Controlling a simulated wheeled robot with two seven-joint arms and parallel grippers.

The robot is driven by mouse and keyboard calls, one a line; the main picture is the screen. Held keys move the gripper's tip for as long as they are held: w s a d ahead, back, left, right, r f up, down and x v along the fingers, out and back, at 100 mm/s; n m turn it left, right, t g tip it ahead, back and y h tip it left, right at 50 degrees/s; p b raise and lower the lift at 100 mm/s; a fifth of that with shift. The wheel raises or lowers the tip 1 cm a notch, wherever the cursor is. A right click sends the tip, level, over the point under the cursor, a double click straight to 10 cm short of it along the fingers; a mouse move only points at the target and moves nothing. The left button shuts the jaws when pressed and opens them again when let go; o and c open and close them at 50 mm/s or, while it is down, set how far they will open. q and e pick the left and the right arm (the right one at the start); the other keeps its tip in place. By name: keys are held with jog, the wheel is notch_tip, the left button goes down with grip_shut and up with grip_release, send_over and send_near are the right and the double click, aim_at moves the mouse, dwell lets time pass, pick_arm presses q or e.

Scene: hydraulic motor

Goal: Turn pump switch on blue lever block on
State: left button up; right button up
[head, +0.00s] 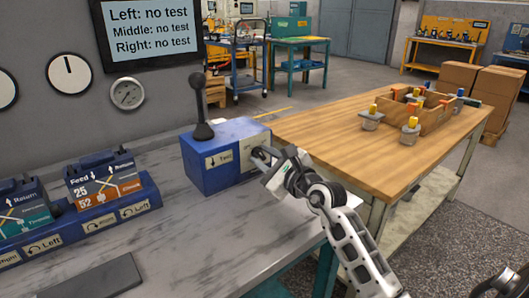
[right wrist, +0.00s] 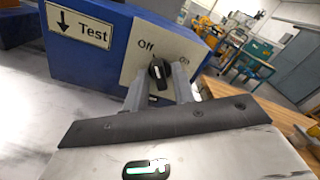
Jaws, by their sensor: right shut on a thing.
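The blue lever block (head: 222,162) stands on the grey workbench, with a black ball-topped lever (head: 201,105) upright on it and a "Test" label on its front. In the right wrist view the block (right wrist: 110,62) has a pale plate (right wrist: 140,62) marked "Off" on the left and "On" on the right. The black pump switch knob (right wrist: 159,70) sits on that plate, its white mark pointing roughly upward. My right gripper (head: 262,157) is at the block's right side; its fingers (right wrist: 160,88) are shut on the knob from both sides.
Blue units with "Feed" and "Return" labels (head: 104,190) stand left on the bench. A dark flat plate (head: 90,277) lies at the front. A wooden table (head: 330,140) with a wooden tray (head: 440,122) is at the right. A screen (head: 150,30) reads "no test".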

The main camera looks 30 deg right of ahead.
jog(key=m+p, duration=0.1)
jog(key=p, duration=0.1)
jog(key=m+p, duration=0.1)
jog(key=m, duration=0.1)
jog(key=shift+r+m+p, duration=0.25)
jog(key=shift+m+p, duration=0.05)
jog(key=shift+p, duration=0.05)
jog(key=shift+m+p, duration=0.9)
jog(key=shift+m, duration=0.1)
jog(key=m+p, duration=0.3)
jog(key=shift+f+m, duration=0.1)
jog(key=shift+m, duration=0.2)
jog(key=shift+m+p, duration=0.55)
jog(key=shift+m, duration=0.35)
jog(key=m+p, duration=0.2)
jog(key=m, duration=0.2)
jog(key=shift+f, duration=0.15)
pick_arm(q)
jog(key=shift+g+y, duration=0.5)
jog(key=shift+g, duration=0.3)
jog(key=r, duration=0.2)
jog(key=a+r, duration=0.1)
jog(key=r, duration=0.1)
jog(key=shift+s, duration=0.35)
pick_arm(e)
jog(key=shift+m, duration=0.4)
